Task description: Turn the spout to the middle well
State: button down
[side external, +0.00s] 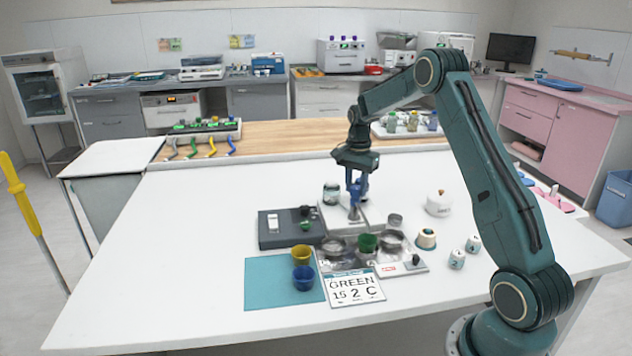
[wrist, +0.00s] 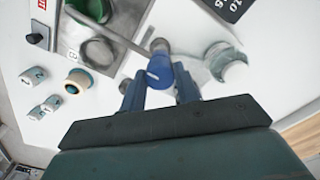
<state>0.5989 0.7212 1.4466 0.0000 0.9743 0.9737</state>
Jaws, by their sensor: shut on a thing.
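My gripper (side external: 357,192) is low over the work table, pointing down. In the wrist view its fingers (wrist: 160,92) are closed on both sides of a blue handle (wrist: 158,72). A thin grey spout (wrist: 112,32) runs from near the handle toward the upper left, by a green well (wrist: 92,10) and a grey round well (wrist: 98,52). In the side view the green middle well (side external: 367,243) sits between a left well (side external: 333,246) and a right well (side external: 391,240). The spout's tip is hard to place exactly over one well.
A lidded jar (side external: 331,194) stands close left of the gripper. A dark grey device (side external: 288,229) lies left of the wells, a white pot (side external: 439,204) right. Yellow (side external: 301,254) and blue (side external: 303,278) cups stand near a printed card (side external: 354,288).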

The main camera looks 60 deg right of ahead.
jog(key=shift+r, duration=0.1)
jog(key=c, duration=1)
grip_release()
jog(key=shift+c, duration=0.2)
notch_tip(320, 180, up, 14)
